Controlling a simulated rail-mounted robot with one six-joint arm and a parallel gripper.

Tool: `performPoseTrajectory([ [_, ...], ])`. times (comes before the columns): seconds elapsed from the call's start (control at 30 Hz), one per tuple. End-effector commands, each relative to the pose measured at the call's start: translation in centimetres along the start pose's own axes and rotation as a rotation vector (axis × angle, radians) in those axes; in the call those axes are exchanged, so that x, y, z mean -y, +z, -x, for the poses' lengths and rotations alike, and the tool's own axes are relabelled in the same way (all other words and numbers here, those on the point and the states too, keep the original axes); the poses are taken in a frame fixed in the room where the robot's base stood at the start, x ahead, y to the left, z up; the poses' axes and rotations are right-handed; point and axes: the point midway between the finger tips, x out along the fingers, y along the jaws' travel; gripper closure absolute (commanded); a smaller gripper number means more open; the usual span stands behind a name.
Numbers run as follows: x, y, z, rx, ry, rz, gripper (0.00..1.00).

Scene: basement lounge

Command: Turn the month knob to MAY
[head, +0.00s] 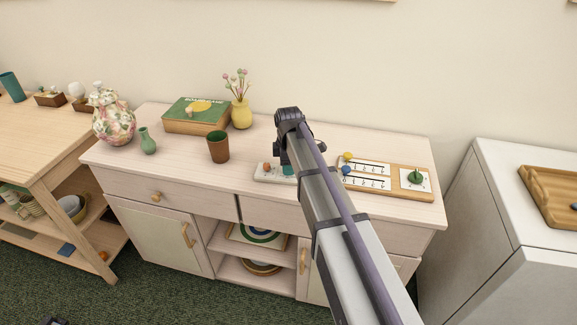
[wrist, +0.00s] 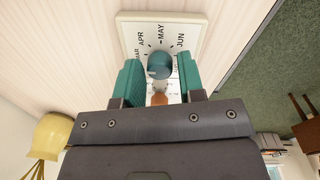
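The month panel is a white plate (wrist: 133,27) with a dial lettered APR, MAY and JUN, and part of another month at the left. A round blue-teal knob (wrist: 160,65) sits below the MAY label; I cannot tell which month it points to. My gripper (wrist: 159,68) has teal fingers either side of the knob, with a visible gap on both sides. An orange-brown piece (wrist: 159,98) shows behind the knob, partly hidden by my gripper. In the head view the panel (head: 262,176) lies on the cabinet top, mostly covered by my arm and gripper (head: 288,170).
A wooden board with sliders (head: 405,186) lies right of my arm. A brown cup (head: 218,147), green vase (head: 147,141), book box (head: 196,116) and yellow vase with flowers (head: 241,114) stand to the left. The cabinet top (head: 320,220) is clear along its front.

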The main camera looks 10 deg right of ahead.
Motion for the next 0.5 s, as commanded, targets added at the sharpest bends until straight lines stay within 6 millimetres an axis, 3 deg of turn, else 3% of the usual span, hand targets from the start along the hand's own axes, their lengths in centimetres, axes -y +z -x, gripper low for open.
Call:
performPoseTrajectory([
  [0.33,0.00,0.00,-0.01,0.000,0.000,0.000,0.97],
  [0.5,0.00,-0.01,-0.01,0.000,0.000,-0.007,0.97],
])
